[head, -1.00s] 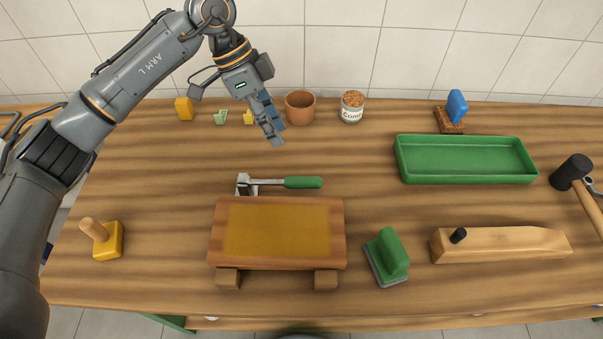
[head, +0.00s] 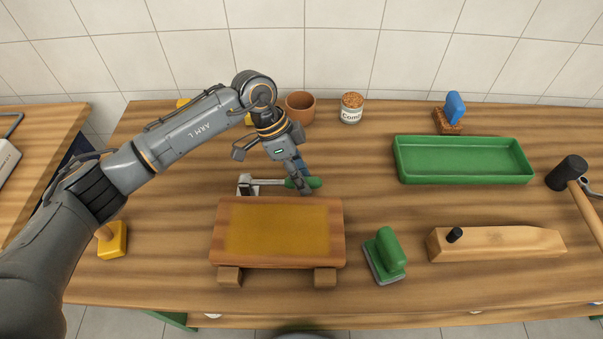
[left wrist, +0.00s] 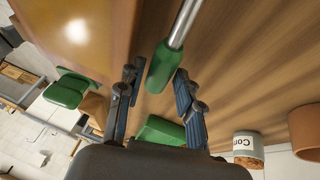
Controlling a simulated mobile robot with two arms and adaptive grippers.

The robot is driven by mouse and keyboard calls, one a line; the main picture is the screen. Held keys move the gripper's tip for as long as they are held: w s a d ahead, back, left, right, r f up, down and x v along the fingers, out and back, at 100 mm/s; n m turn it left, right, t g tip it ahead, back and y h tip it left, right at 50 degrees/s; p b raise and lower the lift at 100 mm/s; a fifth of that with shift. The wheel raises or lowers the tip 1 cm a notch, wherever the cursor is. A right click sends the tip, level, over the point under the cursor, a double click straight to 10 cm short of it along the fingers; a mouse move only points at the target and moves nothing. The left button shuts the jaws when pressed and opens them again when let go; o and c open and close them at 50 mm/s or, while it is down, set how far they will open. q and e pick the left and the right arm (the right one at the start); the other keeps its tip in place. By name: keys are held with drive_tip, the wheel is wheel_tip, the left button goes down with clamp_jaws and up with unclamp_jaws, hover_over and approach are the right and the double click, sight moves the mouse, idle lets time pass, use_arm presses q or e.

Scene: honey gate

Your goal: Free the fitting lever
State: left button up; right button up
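The lever (head: 267,182) has a metal shaft and a green handle. It lies along the back edge of a wooden board with an amber panel (head: 277,230), and a metal piece (head: 246,186) is at its left end. My left gripper (head: 303,184) is at the green handle and hides part of it. In the left wrist view the handle (left wrist: 160,70) lies between the two spread fingers of the left gripper (left wrist: 157,74), with gaps beside it. My right gripper is not in view.
A green tray (head: 465,180) stands at the right, with a wooden block (head: 500,244) and a mallet (head: 568,174) near it. A green-handled pad (head: 389,256) sits right of the board. A pot (head: 300,107) and a jar (head: 351,108) stand at the back.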

use_arm(q)
drive_tip(key=shift+c, duration=0.2)
clamp_jaws()
drive_tip(key=shift+r, duration=0.1)
drive_tip(key=shift+a+r+h+p, duration=0.2)
drive_tip(key=shift+r+h+p, duration=0.3)
drive_tip(key=shift+r, duration=0.15)
drive_tip(key=a+r+h, duration=0.1)
drive_tip(key=r+h+p, duration=0.1)
drive_tip(key=r+h, duration=0.1)
drive_tip(key=a+r+h+p, duration=0.1)
drive_tip(key=h, duration=0.1)
drive_tip(key=shift+a+r, duration=0.3)
drive_tip(key=shift+r, duration=0.1)
drive_tip(key=a+r+m+g+h+b, duration=0.1)
drive_tip(key=a+r+h+b, duration=0.2)
drive_tip(key=a+h, duration=0.4)
drive_tip(key=shift+r+m+h, duration=0.4)
drive_tip(key=shift+r, duration=0.2)
drive_tip(key=shift+a, duration=0.1)
